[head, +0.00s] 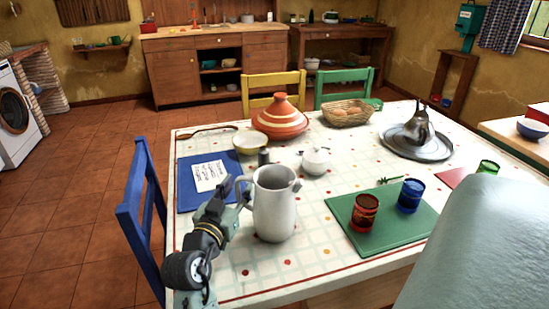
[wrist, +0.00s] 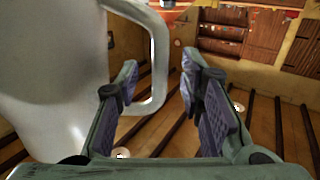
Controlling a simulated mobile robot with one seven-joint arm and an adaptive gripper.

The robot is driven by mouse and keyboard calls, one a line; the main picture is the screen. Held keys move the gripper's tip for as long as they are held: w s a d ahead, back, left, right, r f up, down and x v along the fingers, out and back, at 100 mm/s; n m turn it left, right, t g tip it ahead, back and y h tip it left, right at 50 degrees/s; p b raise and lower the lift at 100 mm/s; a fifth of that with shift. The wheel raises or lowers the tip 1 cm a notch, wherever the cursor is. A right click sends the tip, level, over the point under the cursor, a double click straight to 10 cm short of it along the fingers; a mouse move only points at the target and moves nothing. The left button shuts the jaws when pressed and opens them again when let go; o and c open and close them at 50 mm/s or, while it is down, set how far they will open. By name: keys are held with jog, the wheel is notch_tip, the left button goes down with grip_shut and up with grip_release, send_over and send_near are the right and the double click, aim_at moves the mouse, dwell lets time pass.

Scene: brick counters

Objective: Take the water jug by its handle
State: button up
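The water jug (head: 275,208) is a pale grey-white pitcher standing upright on the table's near side. Its handle (head: 241,188) faces left, toward my gripper (head: 233,190). In the wrist view the jug (wrist: 45,75) fills the left side, and its handle (wrist: 159,60) shows in the gap between the fingertips of my gripper (wrist: 160,78). The fingers are apart, with space visible on the handle's right side. I cannot tell how deep the handle sits between them. The left finger hides part of the handle's lower bend.
The checked tablecloth (head: 300,262) is clear in front of the jug. A small white pot (head: 315,161) and a dark shaker (head: 264,157) stand behind it. A green mat (head: 395,238) with red (head: 364,213) and blue (head: 410,196) glasses lies right. A blue chair (head: 130,215) stands left.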

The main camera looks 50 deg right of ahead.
jog(key=shift+w+d, duration=0.15)
jog(key=shift+d, duration=0.15)
jog(key=shift+c, duration=0.4)
grip_shut()
dwell(0.3)
jog(key=shift+r, duration=0.15)
